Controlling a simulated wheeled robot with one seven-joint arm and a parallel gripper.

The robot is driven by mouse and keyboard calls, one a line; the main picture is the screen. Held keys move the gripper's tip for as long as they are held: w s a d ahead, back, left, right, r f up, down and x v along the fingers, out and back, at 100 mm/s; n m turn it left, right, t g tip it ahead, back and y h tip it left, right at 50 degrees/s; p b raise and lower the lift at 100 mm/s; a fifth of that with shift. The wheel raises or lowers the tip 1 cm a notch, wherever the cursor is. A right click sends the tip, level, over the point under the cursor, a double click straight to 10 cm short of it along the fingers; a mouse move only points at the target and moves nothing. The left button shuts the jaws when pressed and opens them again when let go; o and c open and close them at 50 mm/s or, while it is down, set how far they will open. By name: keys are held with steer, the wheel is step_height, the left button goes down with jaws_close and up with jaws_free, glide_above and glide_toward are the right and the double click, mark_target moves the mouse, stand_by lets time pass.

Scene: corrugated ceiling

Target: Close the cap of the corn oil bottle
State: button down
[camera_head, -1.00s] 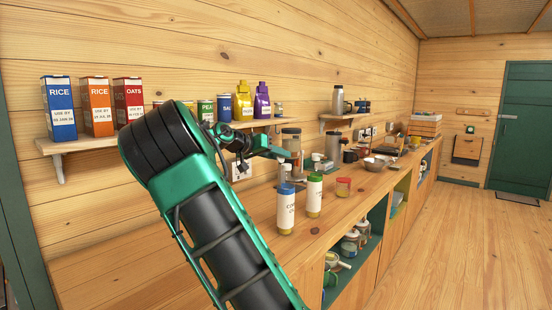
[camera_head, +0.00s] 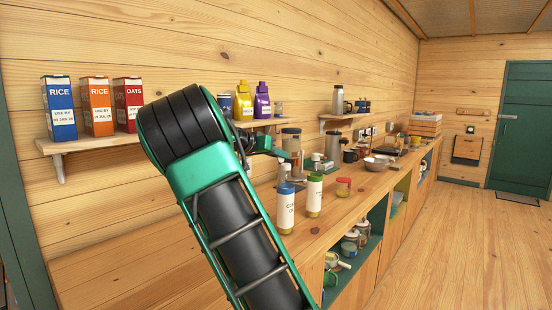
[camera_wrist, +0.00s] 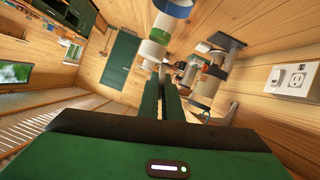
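Whether the cap is fully down is too small to tell.
A green-capped bottle (camera_head: 314,196) stands right beside the corn oil bottle. A coffee maker (camera_head: 291,150) and a bowl (camera_head: 375,163) stand further back. A wall shelf (camera_head: 95,142) holds cartons. The near counter is clear.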

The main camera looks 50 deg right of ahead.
steer(key=s+m+t, duration=0.1)
steer(key=m+t, duration=0.1)
steer(key=m, duration=0.1)
steer(key=shift+s+d+m+t, duration=0.1)
steer(key=shift+s+m+t, duration=0.2)
steer(key=shift+s, duration=0.05)
steer(key=shift+s+f+m+t, duration=0.1)
steer(key=shift+s+m+t, duration=0.2)
steer(key=shift+m+t, duration=0.35)
steer(key=shift+s+f+m+t, duration=0.1)
steer(key=shift+s+m+t, duration=0.2)
steer(key=shift+m, duration=0.55)
steer(key=c, duration=1.9)
jaws_free()
steer(key=shift+c, duration=0.2)
steer(key=shift+w, duration=0.1)
